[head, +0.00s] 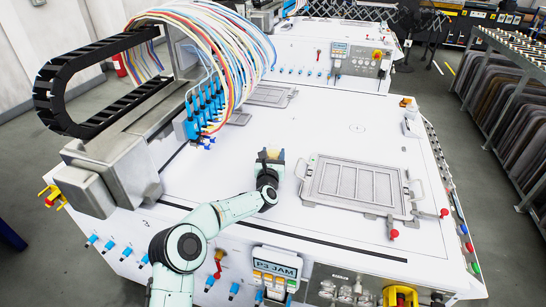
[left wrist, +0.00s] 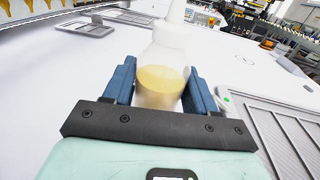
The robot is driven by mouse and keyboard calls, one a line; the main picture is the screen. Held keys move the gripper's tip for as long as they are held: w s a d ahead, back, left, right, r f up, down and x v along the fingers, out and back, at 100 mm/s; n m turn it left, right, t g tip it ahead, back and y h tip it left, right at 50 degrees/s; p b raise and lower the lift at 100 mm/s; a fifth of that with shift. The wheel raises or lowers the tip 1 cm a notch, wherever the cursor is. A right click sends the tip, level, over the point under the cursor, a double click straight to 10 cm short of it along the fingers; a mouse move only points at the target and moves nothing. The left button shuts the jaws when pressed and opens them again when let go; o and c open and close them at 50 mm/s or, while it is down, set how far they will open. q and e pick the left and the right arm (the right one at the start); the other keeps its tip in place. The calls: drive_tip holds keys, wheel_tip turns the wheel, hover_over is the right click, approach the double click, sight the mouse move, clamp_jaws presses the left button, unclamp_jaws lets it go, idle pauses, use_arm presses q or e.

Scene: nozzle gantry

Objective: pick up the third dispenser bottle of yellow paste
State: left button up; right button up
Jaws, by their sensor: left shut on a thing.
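In the left wrist view a clear dispenser bottle (left wrist: 160,84) with a white tapered top and yellow paste in its lower part stands between the two blue fingers of my left gripper (left wrist: 160,88). The gripper is shut on the bottle. In the head view my left gripper (head: 269,160) is over the white machine table, left of the metal tray, and the bottle is small and mostly hidden there. I cannot tell whether the bottle touches the table. My right gripper is in neither view.
A metal tray (head: 352,185) with handles lies on the white table (head: 340,130) right of my gripper. A nozzle head (head: 205,106) with coloured hoses hangs at the left, beside a black cable chain (head: 50,98). Red-knobbed levers (head: 393,233) stand near the tray.

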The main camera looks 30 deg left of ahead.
use_arm(q)
wheel_tip(320, 180, up, 20)
drive_tip(key=p, duration=0.3)
